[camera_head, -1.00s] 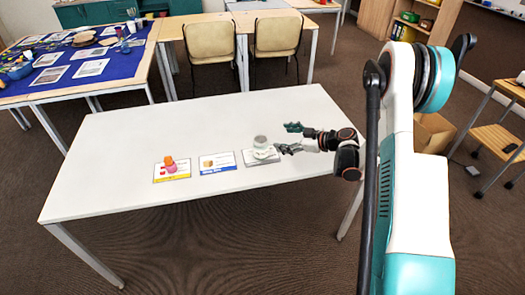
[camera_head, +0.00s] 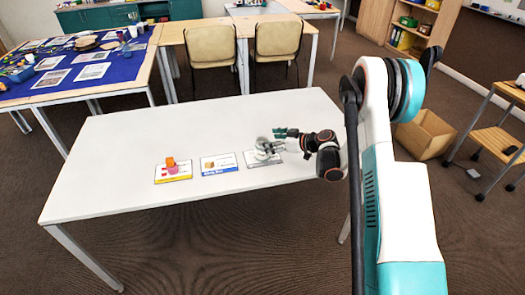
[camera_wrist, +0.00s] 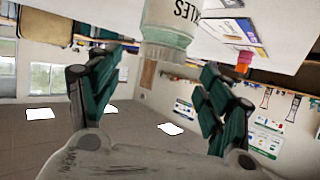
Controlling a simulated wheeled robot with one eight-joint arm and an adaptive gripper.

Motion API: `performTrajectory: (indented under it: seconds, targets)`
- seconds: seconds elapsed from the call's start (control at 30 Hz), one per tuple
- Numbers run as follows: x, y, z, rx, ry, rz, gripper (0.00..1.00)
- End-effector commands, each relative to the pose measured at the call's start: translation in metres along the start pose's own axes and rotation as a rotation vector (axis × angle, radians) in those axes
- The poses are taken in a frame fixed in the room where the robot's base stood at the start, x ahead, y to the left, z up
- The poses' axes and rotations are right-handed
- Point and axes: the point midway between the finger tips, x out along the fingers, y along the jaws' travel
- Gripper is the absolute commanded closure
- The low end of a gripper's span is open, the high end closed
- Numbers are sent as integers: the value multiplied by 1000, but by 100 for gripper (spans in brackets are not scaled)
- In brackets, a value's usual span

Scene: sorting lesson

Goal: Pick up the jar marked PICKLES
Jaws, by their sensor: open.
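The jar (camera_head: 261,144) is a pale, clear-looking vessel standing on a card at the right of the white table. My gripper (camera_head: 278,140) is open just right of the jar. In the wrist view the two dark green fingers of my gripper (camera_wrist: 160,70) are spread apart, with the jar beyond and between their tips. I cannot tell whether a finger touches it.
A blue-edged card (camera_head: 221,163) with a small orange-brown block lies left of the jar. Farther left is a yellow-edged card (camera_head: 173,178) with orange and pink pieces. The left part of the white table (camera_head: 110,165) is clear.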

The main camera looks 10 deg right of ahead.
Motion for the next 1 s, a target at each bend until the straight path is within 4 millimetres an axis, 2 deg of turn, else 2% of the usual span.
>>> performTrajectory:
  seconds: [0.27,0.4,0.63,0.67,0.87,1.0]
  targets:
    - [33,-1,9,-2,0,-2,28]
    - [49,-1,8,-1,-1,-1,28]
    - [51,0,6,-1,-1,0,28]
    - [50,0,6,-1,0,0,32]
    - [50,0,6,-1,0,0,78]
    - [50,0,6,-1,-1,0,81]
